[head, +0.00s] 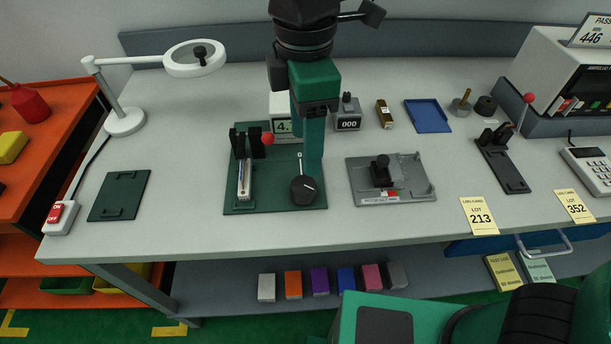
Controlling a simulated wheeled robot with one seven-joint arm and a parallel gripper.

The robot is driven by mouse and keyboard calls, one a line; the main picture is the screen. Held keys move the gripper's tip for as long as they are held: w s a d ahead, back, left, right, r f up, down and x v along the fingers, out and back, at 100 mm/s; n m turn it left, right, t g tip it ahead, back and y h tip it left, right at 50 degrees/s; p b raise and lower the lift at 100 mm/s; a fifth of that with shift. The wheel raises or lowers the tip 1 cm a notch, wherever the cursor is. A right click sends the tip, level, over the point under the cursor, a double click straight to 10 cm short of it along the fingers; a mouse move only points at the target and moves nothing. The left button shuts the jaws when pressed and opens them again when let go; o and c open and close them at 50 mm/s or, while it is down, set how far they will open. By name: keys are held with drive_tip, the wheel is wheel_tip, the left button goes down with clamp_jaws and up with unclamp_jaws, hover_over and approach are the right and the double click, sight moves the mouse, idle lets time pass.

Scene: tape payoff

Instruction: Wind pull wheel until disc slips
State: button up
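A dark green base plate (272,199) lies on the bench. It carries a black round knob-like wheel (303,190) with a white line, a clamp-like part with a red ball (267,139), and a thin white pointer just above the wheel. A small pale meter (283,127) with a greenish display stands behind the plate, partly hidden by my gripper. My gripper (314,168) points down with its green fingers over the plate, just behind and right of the wheel. The fingers overlap in this view, so their gap and any contact are hidden. I cannot tell which part is the disc.
A grey fixture (415,193) with a black knob stands to the right, a counter (348,117) reading 000 behind it. A lever tool (505,171) and a blue tray (428,116) lie farther right. A magnifier lamp (124,120) stands left.

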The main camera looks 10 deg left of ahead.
sight(304, 183)
wheel_tip(304, 183, down, 11)
drive_tip(key=shift+s+a+r, duration=0.1)
drive_tip(key=shift+s+a, duration=0.05)
idle(0.4)
drive_tip(key=c, duration=1)
